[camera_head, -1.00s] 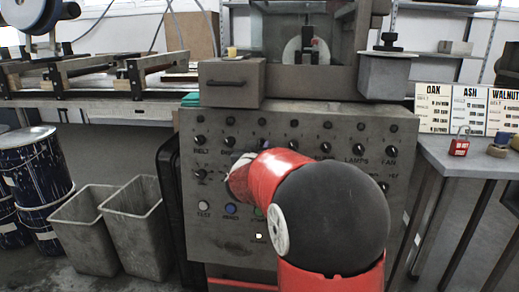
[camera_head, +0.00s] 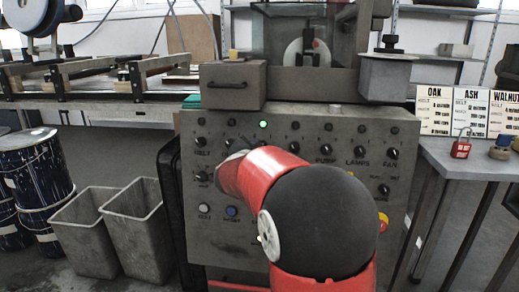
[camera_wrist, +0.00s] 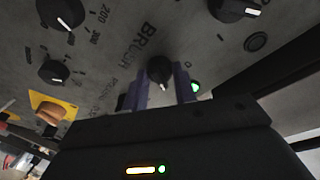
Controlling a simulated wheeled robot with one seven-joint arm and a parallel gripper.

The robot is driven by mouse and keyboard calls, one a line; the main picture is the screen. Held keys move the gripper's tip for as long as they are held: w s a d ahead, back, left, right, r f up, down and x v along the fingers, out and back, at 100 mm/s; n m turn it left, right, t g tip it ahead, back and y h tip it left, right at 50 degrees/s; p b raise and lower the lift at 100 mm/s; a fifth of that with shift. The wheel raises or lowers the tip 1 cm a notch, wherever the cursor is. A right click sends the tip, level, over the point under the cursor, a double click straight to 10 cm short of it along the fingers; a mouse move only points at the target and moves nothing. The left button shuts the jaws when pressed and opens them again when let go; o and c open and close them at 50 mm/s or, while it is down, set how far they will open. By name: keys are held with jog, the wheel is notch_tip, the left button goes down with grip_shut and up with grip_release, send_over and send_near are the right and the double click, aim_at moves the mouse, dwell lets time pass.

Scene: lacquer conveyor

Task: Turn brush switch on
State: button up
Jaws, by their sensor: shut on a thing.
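The brush switch is a black round knob (camera_wrist: 160,70) beside the printed word BRUSH in the wrist view. My gripper (camera_wrist: 161,88) has a finger on each side of this knob and is shut on it. The direction of the knob's pointer is hard to tell. A green lamp (camera_wrist: 196,87) glows just right of the fingers. A lit green lamp (camera_head: 263,124) also shows in the upper lamp row of the grey control panel (camera_head: 300,112) in the head view. There my arm covers part of the panel, and my gripper (camera_head: 240,146) is at its upper left.
Other black knobs, such as the fan knob (camera_head: 391,153), sit close by on the panel. A drawer box (camera_head: 232,86) juts out above. Grey bins (camera_head: 133,228) stand at left. A side table (camera_head: 470,160) with a red padlock (camera_head: 461,149) is at right.

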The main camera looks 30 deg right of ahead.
jog(key=shift+m, duration=0.5)
jog(key=o, duration=1)
jog(key=shift+c, duration=0.2)
jog(key=v, duration=0.7)
jog(key=shift+s+a, duration=0.25)
jog(key=shift+s, duration=0.05)
